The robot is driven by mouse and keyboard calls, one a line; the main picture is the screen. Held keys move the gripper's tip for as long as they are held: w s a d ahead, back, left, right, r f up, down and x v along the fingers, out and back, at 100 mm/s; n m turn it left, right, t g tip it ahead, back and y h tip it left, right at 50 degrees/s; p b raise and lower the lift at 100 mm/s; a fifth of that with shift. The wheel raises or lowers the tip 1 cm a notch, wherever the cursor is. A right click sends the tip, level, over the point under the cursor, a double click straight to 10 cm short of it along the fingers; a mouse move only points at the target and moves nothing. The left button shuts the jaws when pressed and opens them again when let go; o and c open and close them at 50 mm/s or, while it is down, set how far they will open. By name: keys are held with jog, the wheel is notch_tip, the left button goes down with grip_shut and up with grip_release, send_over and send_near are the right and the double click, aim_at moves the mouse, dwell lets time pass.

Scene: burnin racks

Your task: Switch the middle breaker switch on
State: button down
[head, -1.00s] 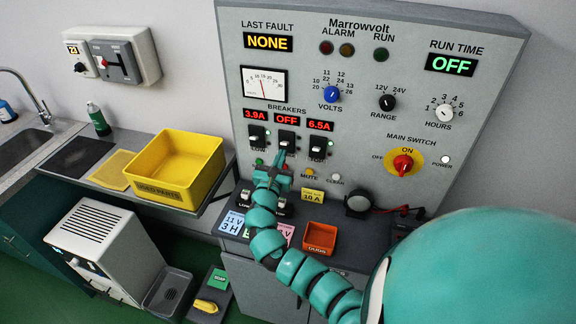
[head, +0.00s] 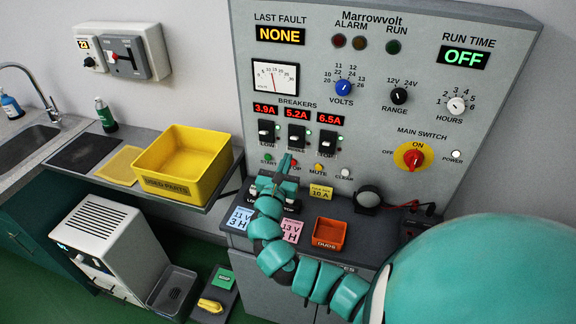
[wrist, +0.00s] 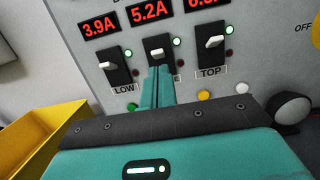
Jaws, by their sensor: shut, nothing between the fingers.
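The middle breaker switch (head: 297,133) is on the Marrowvolt panel, between the LOW breaker (head: 266,132) and the TOP breaker (head: 328,143). Its display (head: 297,114) reads 5.2A, and a green light (head: 308,131) is lit beside it. In the wrist view the middle switch (wrist: 159,54) has its white lever up, partly hidden below by my fingers. The LOW display reads 3.9A and the TOP display 6.5A. My teal gripper (head: 283,168) is shut and empty, just below the middle switch; the wrist view shows its fingertips (wrist: 159,70) close under the lever.
START, STOP, MUTE and CLEAR buttons sit in a row below the breakers, near my gripper. The red main switch (head: 413,158) points to ON at right. A yellow bin (head: 213,172) stands left, and an orange tray (head: 329,234) lies on the ledge.

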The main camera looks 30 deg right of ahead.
jog(key=shift+s+a+r+b, duration=0.15)
jog(key=shift+s+a+r, duration=0.3)
jog(key=shift+r, duration=0.2)
jog(key=shift+s+a+r+b, duration=0.15)
jog(key=shift+s+a+r, duration=0.2)
jog(key=shift+a+r, duration=0.25)
jog(key=shift+d, duration=0.1)
